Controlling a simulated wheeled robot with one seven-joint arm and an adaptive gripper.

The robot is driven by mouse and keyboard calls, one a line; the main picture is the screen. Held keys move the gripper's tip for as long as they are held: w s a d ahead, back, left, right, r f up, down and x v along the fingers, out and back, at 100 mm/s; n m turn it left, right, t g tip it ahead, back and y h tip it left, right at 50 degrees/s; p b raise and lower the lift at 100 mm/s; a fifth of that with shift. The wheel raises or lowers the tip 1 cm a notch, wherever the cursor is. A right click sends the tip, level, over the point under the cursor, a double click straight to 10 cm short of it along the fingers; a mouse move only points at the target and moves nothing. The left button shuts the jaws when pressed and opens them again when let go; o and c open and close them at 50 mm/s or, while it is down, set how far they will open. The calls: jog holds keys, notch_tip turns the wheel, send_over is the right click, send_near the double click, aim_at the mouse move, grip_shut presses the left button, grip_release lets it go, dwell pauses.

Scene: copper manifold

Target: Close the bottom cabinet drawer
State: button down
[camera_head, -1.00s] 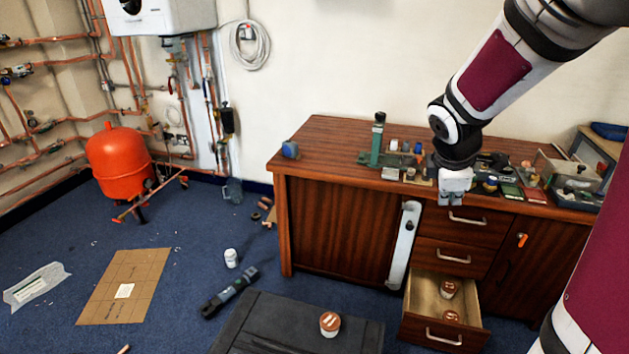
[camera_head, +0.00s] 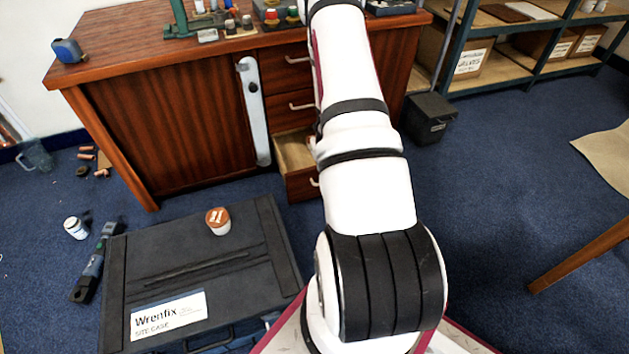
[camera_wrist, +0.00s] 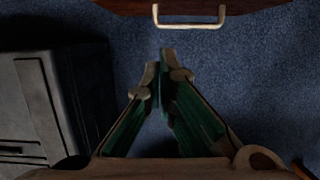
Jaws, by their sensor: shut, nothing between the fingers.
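The bottom drawer (camera_head: 301,185) of the wooden cabinet (camera_head: 170,132) stands open, with part of its pale inside showing; my arm hides its right side. In the wrist view, the drawer's dark red-brown front (camera_wrist: 120,5) shows at the top edge, with its metal handle (camera_wrist: 188,25). My gripper (camera_wrist: 165,60) is shut and empty, its fingertips pointing towards the handle, slightly left of its middle. A gap of blue carpet shows between fingertips and handle. My gripper is hidden behind my arm in the head view.
A black site case (camera_head: 205,262) lies left of my arm, with a copper-topped jar (camera_head: 218,221) on it. The case also shows close by at left in the wrist view (camera_wrist: 70,100). A dark box (camera_head: 432,118) stands right of the cabinet.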

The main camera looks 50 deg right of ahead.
jog(key=shift+w+d+f, duration=0.55)
jog(key=shift+w+f, duration=0.3)
jog(key=shift+f, duration=0.9)
jog(key=shift+w+d+f, duration=0.55)
jog(key=shift+w+f, duration=0.25)
jog(key=shift+f, duration=1)
jog(key=shift+w+d+f, duration=0.55)
jog(key=shift+w+f, duration=0.3)
jog(key=shift+f, duration=0.9)
